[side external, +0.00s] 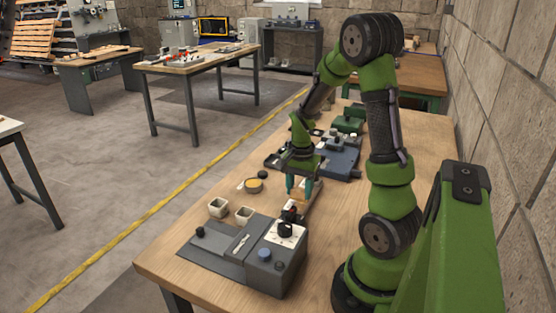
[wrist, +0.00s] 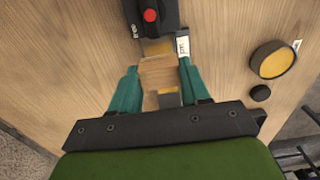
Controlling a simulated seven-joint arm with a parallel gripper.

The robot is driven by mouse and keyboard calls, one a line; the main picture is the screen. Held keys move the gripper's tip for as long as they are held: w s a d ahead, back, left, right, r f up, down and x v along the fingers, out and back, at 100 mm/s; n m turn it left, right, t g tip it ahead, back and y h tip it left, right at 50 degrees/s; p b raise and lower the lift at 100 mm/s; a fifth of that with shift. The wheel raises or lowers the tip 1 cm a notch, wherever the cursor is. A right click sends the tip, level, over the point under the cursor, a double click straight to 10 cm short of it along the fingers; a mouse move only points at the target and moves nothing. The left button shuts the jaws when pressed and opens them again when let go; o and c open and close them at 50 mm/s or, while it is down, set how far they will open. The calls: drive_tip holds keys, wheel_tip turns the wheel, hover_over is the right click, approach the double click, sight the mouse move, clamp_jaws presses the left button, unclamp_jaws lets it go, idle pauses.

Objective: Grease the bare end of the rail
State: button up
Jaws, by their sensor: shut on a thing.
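My gripper (wrist: 158,85) has teal fingers closed on the two sides of a tan block-like applicator (wrist: 158,72). In the side view my gripper (side external: 300,187) is low over the bench. The grey rail (wrist: 168,100) runs beneath the applicator, which hides much of it. A yellowish patch (wrist: 158,47) shows on the rail beyond the applicator, beside a dark block with a red knob (wrist: 150,15). I cannot tell whether the applicator touches the rail. A round tin of yellow-orange grease (wrist: 272,60) stands open to the right; it also shows in the side view (side external: 254,186).
A small black disc (wrist: 261,93) lies next to the tin. Two small square cups (side external: 218,207) and a grey control box (side external: 272,262) are in front of my gripper in the side view. Grey-blue equipment (side external: 338,160) stands behind.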

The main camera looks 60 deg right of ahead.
drive_tip(key=shift+f, duration=0.85)
drive_tip(key=shift+d+f, duration=0.3)
drive_tip(key=shift+f, duration=0.5)
drive_tip(key=shift+d, duration=1.05)
drive_tip(key=shift+a+r, duration=0.1)
drive_tip(key=shift+a, duration=1.3)
drive_tip(key=shift+r, duration=3.95)
